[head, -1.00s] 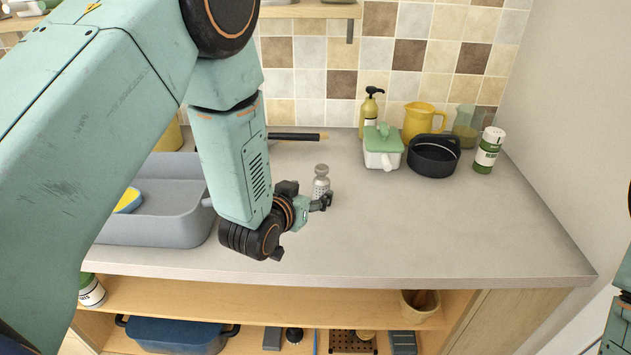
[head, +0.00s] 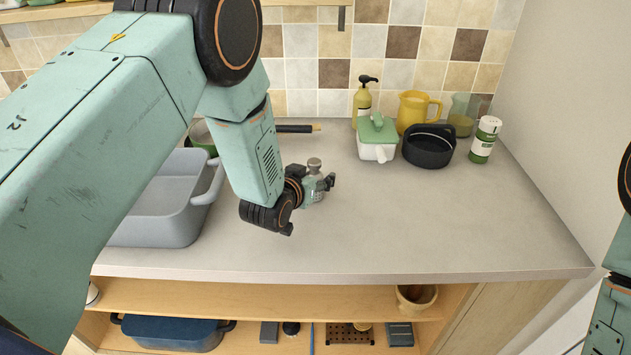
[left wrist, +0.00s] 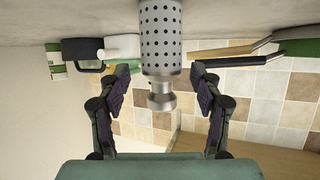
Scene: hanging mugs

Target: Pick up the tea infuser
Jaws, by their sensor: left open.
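The tea infuser (head: 314,164) is a small metal cylinder with a narrower knobbed top, standing upright on the counter. My left gripper (head: 326,183) is beside it and partly hides its body in the head view. In the left wrist view, the infuser's perforated body (left wrist: 161,35) and knob come in between the two fingers of my left gripper (left wrist: 160,76). The fingers are open, with a visible gap on each side of the infuser. My right gripper does not show.
A grey basin (head: 165,225) stands left of my left gripper. A dark-handled pan (head: 203,135) is behind my arm. A white pot with green lid (head: 377,151), a black pot (head: 428,158), and a green-and-white shaker (head: 484,152) stand at the back right. The front-right counter is clear.

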